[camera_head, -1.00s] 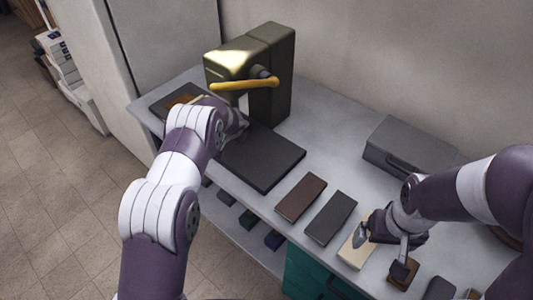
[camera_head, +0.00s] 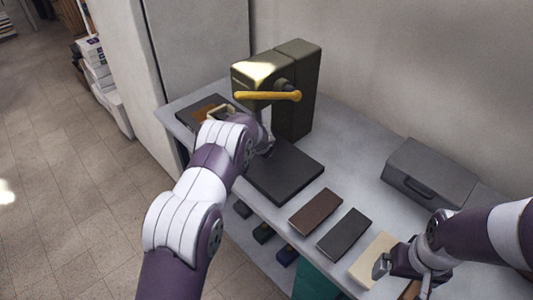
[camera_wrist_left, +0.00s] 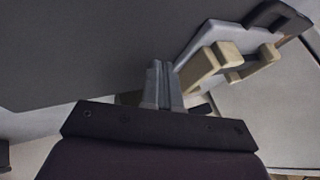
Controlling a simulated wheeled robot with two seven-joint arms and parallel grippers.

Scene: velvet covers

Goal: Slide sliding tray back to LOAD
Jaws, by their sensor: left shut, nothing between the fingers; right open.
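A dark press (camera_head: 290,85) with a yellow handle (camera_head: 268,96) stands at the back of the table. A dark flat plate (camera_head: 290,172) lies in front of it. A second dark plate (camera_head: 200,108) with a brown pad and tan frame (camera_head: 222,112) lies left of the press. I cannot tell which plate is the sliding tray, or read a LOAD mark. My left gripper (camera_wrist_left: 163,85) is shut and empty, beside the tan frame (camera_wrist_left: 225,62) in the left wrist view; my arm partly hides this area in the head view. My right gripper (camera_head: 388,266) is open near the cream block (camera_head: 366,262).
A brown block (camera_head: 316,212) and a dark grey block (camera_head: 344,233) lie along the table's front edge. A grey box (camera_head: 430,172) stands at the back right. A wall closes the back. Small dark items (camera_head: 263,233) sit on a lower shelf.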

